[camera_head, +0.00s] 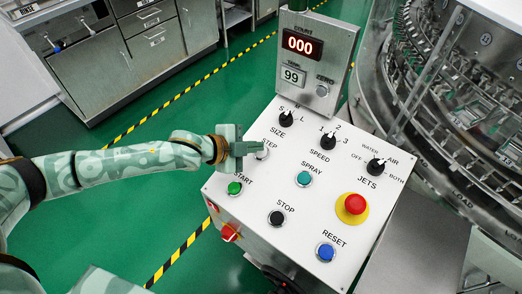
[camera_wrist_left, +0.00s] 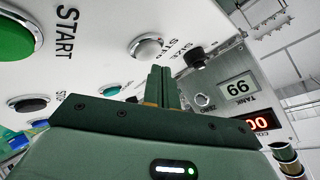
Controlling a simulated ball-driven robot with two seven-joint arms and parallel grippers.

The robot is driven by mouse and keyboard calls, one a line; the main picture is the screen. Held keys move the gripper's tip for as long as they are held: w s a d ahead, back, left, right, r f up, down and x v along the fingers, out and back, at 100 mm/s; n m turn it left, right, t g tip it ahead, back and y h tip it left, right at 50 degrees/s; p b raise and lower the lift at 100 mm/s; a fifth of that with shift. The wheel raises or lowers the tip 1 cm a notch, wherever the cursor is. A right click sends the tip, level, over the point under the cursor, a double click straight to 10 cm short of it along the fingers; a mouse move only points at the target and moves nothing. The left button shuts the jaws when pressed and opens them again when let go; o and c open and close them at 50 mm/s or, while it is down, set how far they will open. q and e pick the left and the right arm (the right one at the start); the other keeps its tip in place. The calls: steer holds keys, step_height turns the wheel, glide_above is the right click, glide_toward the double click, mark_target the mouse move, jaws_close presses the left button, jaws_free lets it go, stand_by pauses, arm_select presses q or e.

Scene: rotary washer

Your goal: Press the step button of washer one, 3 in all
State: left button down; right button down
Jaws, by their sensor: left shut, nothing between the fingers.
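The step button (camera_head: 262,153) is a pale round button on the white slanted control panel (camera_head: 225,205), partly hidden by my gripper in the head view. It shows whole in the left wrist view (camera_wrist_left: 147,46), with the label STEP beside it. My left gripper (camera_head: 254,148) is shut and empty, its fingertips close to the step button. In the left wrist view the closed fingers (camera_wrist_left: 160,75) lie just beside the button; I cannot tell whether they touch the panel. The count display (camera_head: 300,44) reads 000. My right gripper is not in view.
Near the step button are the green START button (camera_head: 235,188), the teal SPRAY button (camera_head: 304,179) and the SIZE knob (camera_head: 286,118). A red emergency knob (camera_head: 355,204) and blue RESET button (camera_head: 326,252) sit farther right. The rotary washer (camera_head: 455,100) stands behind at right.

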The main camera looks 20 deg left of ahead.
arm_select(q)
steer(key=shift+w+f, duration=0.1)
steer(key=shift+f, duration=0.3)
